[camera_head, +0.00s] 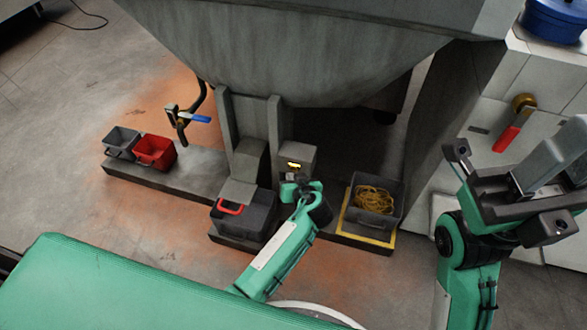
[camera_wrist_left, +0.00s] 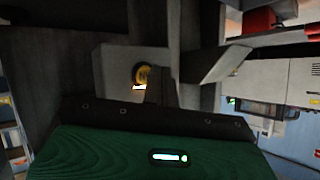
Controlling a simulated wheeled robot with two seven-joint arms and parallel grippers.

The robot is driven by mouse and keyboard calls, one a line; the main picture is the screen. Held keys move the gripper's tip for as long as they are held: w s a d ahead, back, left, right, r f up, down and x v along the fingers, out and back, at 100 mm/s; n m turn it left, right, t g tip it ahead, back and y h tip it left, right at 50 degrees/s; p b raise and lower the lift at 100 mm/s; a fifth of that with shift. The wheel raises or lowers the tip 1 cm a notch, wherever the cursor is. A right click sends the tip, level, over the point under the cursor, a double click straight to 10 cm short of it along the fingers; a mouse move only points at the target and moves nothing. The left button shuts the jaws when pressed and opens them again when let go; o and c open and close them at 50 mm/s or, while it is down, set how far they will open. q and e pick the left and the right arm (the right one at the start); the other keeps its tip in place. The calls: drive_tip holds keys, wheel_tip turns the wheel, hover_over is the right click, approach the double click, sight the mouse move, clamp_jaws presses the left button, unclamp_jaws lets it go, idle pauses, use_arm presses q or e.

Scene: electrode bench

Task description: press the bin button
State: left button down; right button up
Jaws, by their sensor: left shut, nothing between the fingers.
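The bin button is a small yellow spot (camera_head: 294,165) on the front of a grey box (camera_head: 309,155) below the big hopper. In the left wrist view it is a round yellow button (camera_wrist_left: 142,74) with a bright white strip at its lower edge. My left gripper (camera_head: 297,187) is shut and empty, just below and in front of the box. In the left wrist view, its dark fingers (camera_wrist_left: 160,88) reach up just right of the button and hide part of the box face. I cannot tell whether they touch. My right gripper (camera_head: 545,160) is at the right, away from the button.
A grey bin (camera_head: 121,142) and a red bin (camera_head: 155,151) sit farther left. The hopper (camera_head: 310,60) overhangs from behind.

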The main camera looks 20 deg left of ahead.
use_arm(q)
drive_tip(key=shift+w, duration=0.1)
idle(0.6)
drive_tip(key=shift+w, duration=0.35)
drive_tip(key=shift+w+b, duration=0.3)
drive_tip(key=shift+w, duration=0.05)
idle(0.5)
drive_tip(key=shift+s, duration=0.1)
drive_tip(key=shift+s+p, duration=0.35)
drive_tip(key=shift+s, duration=0.35)
drive_tip(key=shift+s+p, duration=0.8)
drive_tip(key=shift+s, duration=1.7)
